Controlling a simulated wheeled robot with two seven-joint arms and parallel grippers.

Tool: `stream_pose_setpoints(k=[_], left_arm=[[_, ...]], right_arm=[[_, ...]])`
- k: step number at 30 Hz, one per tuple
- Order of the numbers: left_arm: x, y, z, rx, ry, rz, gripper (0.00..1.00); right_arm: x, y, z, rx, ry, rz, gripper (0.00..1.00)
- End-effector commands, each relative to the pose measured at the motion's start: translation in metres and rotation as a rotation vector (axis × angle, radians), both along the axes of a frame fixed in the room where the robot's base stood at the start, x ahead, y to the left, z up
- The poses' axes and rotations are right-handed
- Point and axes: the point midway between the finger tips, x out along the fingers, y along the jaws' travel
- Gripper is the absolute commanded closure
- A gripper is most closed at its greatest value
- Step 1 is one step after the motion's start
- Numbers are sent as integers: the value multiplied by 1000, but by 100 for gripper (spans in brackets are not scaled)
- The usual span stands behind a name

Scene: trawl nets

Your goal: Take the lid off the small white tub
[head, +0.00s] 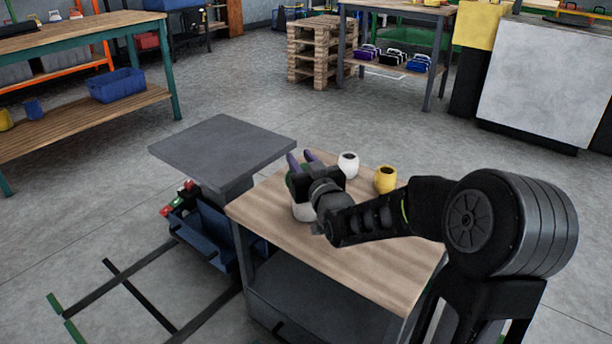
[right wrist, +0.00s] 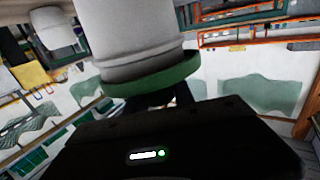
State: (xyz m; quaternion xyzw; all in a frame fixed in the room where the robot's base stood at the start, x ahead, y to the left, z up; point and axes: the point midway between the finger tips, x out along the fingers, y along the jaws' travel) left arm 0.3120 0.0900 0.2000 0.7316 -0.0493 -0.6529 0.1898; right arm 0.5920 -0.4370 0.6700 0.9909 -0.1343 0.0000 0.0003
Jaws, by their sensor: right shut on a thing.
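The small white tub (head: 302,212) stands on the wooden-topped table, mostly hidden behind my right gripper and wrist. Its green lid (head: 290,182) shows only as a sliver in the head view. In the right wrist view, which is turned upside down, the white tub (right wrist: 130,40) fills the top and the green lid (right wrist: 150,76) sits against its mouth, with no clear gap. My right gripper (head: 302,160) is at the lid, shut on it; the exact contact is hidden. My left gripper is not in view.
A white jar (head: 348,167) and a yellow jar (head: 385,182) stand behind the gripper on the wooden table (head: 375,265). A grey platform (head: 222,148) adjoins at the left, above a blue bin (head: 200,235). The table's front right is clear.

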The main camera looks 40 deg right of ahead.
Motion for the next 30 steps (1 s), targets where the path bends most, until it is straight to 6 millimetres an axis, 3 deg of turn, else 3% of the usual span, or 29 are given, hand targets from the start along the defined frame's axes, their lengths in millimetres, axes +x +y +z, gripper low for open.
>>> stream_pose_setpoints(k=[14, 30], left_arm=[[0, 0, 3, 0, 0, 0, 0], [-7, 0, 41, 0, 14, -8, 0]], right_arm=[[0, 0, 6, 0, -1, 0, 100], [0, 0, 95, -1, -2, 0, 100]])
